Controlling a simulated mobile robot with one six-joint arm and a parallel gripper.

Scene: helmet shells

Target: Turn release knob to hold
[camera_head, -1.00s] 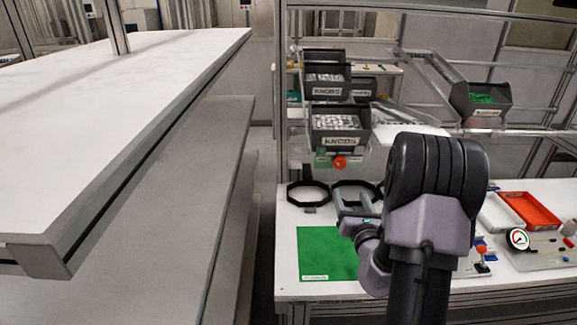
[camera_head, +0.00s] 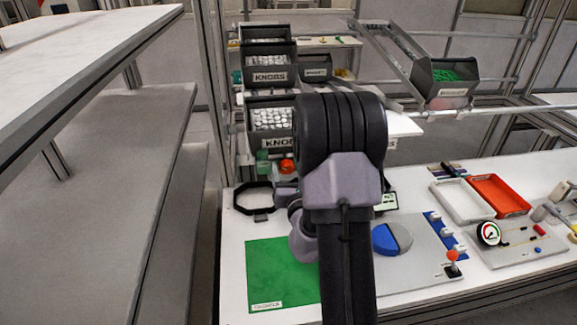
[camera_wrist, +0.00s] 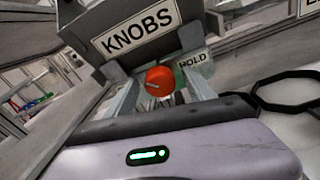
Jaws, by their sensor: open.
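The release knob (camera_wrist: 160,79) is orange-red and round, with a pale line on its face. It is centred in the wrist view, below a grey bin marked KNOBS. A HOLD label (camera_wrist: 193,62) is just right of it. The pale line does not clearly point at that label. My gripper (camera_wrist: 157,92) is open, its two fingers on either side of the knob in the picture. Whether they touch it I cannot tell. In the head view the knob (camera_head: 287,167) shows left of my arm, which hides the gripper.
A KNOBS bin (camera_head: 269,118) stands above the knob on the rack. The white table below holds a green mat (camera_head: 280,272), a black octagonal ring (camera_head: 252,200), a blue and grey disc (camera_head: 392,238) and a red tray (camera_head: 498,196). A white shelf (camera_head: 90,50) stands at left.

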